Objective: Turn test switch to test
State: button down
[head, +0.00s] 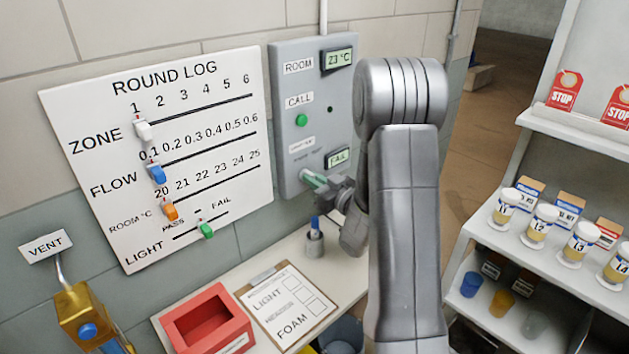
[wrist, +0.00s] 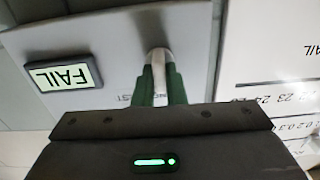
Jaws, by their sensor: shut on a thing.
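The grey wall panel (head: 290,80) carries the test switch, whose pale metal lever (wrist: 160,56) shows between my fingertips in the wrist view. My gripper (head: 313,180) reaches the lower part of the panel and is shut on the lever; its green fingers (wrist: 160,80) lie on either side of it. In the head view the switch is mostly hidden by the fingers. A small display (head: 338,157) beside it reads FAIL, and this display (wrist: 63,74) also shows in the wrist view. The switch's position lettering is mostly covered or too small to read.
The panel also has a green CALL button (head: 301,120) and a 23 °C display (head: 338,59). Left is the ROUND LOG board (head: 90,110) with several sliders. Below are a red tray (head: 240,325), a clipboard (head: 328,305) and a pen cup (head: 314,243). Shelves (head: 480,236) stand right.

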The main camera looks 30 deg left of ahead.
jog(key=m+b, duration=0.1)
jog(key=m, duration=0.5)
jog(key=m+b, duration=0.1)
jog(key=m, duration=0.4)
jog(key=shift+w+f+m, duration=0.15)
jog(key=shift+m, duration=0.25)
jog(key=shift+d, duration=0.1)
dwell(0.3)
jog(key=c, duration=1.5)
grip_release()
jog(key=shift+d, duration=0.1)
